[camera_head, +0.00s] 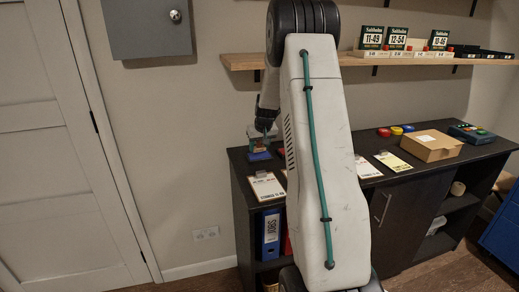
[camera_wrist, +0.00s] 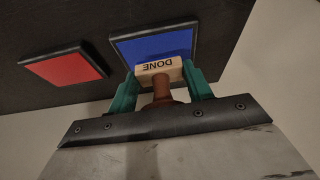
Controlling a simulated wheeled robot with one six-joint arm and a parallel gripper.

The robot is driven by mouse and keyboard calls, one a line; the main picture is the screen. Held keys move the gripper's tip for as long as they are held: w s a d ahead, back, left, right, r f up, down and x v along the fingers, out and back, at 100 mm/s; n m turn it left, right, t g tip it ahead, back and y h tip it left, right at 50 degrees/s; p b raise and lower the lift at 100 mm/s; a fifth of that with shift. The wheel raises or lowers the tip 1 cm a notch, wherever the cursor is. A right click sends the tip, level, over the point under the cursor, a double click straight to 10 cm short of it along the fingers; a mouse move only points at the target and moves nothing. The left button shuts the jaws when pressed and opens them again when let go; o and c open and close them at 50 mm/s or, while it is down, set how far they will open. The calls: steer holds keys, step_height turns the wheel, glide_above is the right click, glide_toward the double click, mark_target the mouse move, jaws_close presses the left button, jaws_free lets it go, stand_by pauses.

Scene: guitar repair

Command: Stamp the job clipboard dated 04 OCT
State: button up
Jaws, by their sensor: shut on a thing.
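My gripper (camera_wrist: 160,82) is shut on a stamp (camera_wrist: 158,67) with a brown handle and a pale wooden block marked DONE. The stamp is at the near edge of a blue ink pad (camera_wrist: 153,46) in the wrist view; I cannot tell whether it touches. In the head view the blue pad (camera_head: 259,156) lies at the left end of the dark cabinet top, below my gripper (camera_head: 262,140). One clipboard (camera_head: 266,187) lies at the front left of the top. Another clipboard (camera_head: 367,169) lies right of my arm, partly hidden by it. Their dates are too small to read.
A red ink pad (camera_wrist: 65,65) lies left of the blue one in the wrist view. A wall shelf (camera_head: 240,61) hangs above. My arm hides the middle.

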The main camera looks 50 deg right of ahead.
steer(key=shift+r, duration=2.7)
